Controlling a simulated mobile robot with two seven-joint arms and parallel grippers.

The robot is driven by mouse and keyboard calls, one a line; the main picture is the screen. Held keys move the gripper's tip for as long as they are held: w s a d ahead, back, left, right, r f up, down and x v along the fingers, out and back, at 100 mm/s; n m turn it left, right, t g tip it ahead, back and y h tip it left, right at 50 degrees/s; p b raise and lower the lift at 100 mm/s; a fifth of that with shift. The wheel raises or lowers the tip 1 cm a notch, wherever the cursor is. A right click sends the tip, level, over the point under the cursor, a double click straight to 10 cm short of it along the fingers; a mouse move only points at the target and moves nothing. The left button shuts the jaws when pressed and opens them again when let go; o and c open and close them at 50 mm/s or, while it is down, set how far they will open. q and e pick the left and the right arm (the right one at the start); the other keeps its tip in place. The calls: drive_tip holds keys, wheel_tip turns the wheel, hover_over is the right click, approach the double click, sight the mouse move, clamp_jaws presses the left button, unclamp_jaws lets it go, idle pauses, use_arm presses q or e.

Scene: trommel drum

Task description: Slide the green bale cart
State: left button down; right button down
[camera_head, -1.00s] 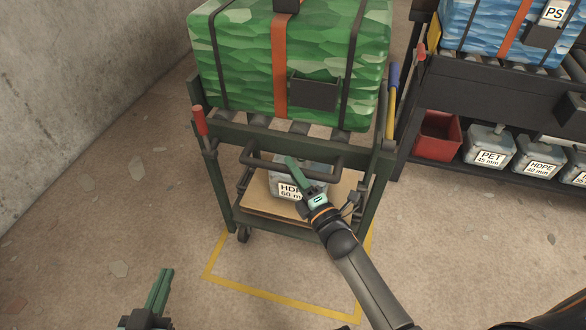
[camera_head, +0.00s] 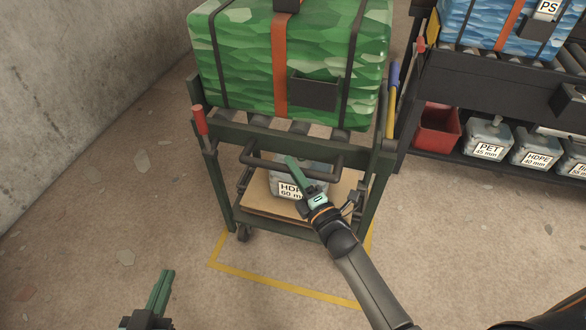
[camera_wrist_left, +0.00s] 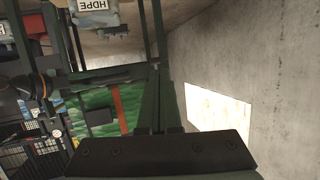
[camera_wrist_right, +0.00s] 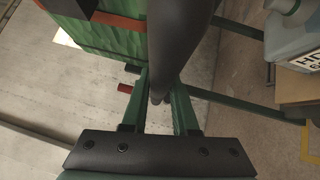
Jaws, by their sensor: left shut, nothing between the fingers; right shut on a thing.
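The green bale cart (camera_head: 371,205) stands in the middle of the head view, a dark green frame on casters. It carries a green strapped bale (camera_head: 245,60). A dark handle bar (camera_head: 250,162) runs across its near side and also shows in the right wrist view (camera_wrist_right: 176,35). My right gripper (camera_head: 292,163) is shut on this bar; its fingers lie either side of it in the right wrist view. My left gripper (camera_head: 167,274) is shut and empty, low on the left, apart from the cart. The cart's far side is hidden.
A yellow floor outline (camera_head: 280,290) surrounds the cart's base. A dark rack (camera_head: 470,80) with a blue bale (camera_head: 480,22) stands right. A concrete wall (camera_head: 80,90) is left. Floor in front is open.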

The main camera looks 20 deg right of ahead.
drive_tip(key=c, duration=0.7)
unclamp_jaws()
use_arm(q)
drive_tip(key=shift+w+r, duration=0.1)
drive_tip(key=shift+w, duration=0.05)
use_arm(e)
drive_tip(key=shift+s, duration=0.35)
use_arm(q)
drive_tip(key=s+f+g+p, duration=0.1)
drive_tip(key=s+f+g, duration=0.2)
drive_tip(key=f, duration=0.4)
drive_tip(key=shift+s+n+y, duration=0.3)
drive_tip(key=shift+s+y, duration=0.1)
drive_tip(key=shift+s, duration=0.25)
use_arm(e)
drive_tip(key=shift+v, duration=5.9)
